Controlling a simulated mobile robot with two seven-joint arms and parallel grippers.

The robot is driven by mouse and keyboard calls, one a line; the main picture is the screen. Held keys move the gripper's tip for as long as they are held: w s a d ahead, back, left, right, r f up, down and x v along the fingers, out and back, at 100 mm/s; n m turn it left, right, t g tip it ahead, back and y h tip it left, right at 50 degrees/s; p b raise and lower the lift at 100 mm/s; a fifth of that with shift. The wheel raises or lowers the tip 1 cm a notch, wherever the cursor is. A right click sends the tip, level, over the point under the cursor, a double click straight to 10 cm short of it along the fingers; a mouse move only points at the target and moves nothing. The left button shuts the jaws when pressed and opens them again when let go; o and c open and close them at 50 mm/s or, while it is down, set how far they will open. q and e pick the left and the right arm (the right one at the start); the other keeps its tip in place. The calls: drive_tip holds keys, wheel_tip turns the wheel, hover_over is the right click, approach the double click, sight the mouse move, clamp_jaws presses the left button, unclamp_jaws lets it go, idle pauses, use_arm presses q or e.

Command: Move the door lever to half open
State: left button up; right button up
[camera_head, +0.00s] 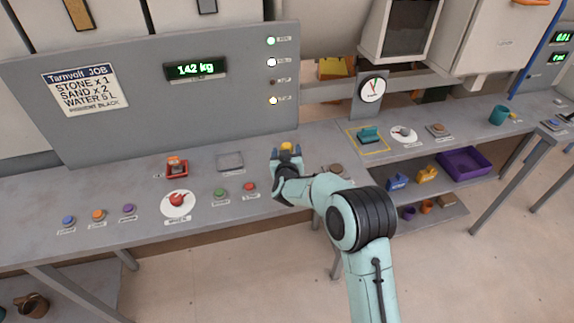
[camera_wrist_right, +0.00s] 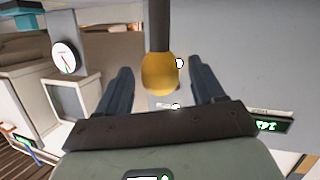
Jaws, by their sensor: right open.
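The door lever appears to be the dark shaft with a rounded yellow knob (camera_wrist_right: 158,76); no readable label confirms this. In the head view the yellow knob (camera_head: 287,147) shows just beyond my right gripper (camera_head: 287,156), at the back of the grey bench. Most of the lever and its base are hidden there by the gripper. In the wrist view my right gripper (camera_wrist_right: 161,78) is open, with one dark finger on each side of the knob and a visible gap on both sides. My left gripper is not in view.
The grey panel (camera_head: 225,110) with a green "142 kg" display (camera_head: 195,69) stands behind.

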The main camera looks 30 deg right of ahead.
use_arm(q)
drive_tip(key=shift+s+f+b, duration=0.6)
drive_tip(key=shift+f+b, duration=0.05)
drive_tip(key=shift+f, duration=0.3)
use_arm(e)
drive_tip(key=v, duration=1.1)
drive_tip(key=shift+s+a, duration=0.15)
drive_tip(key=shift+s, duration=0.15)
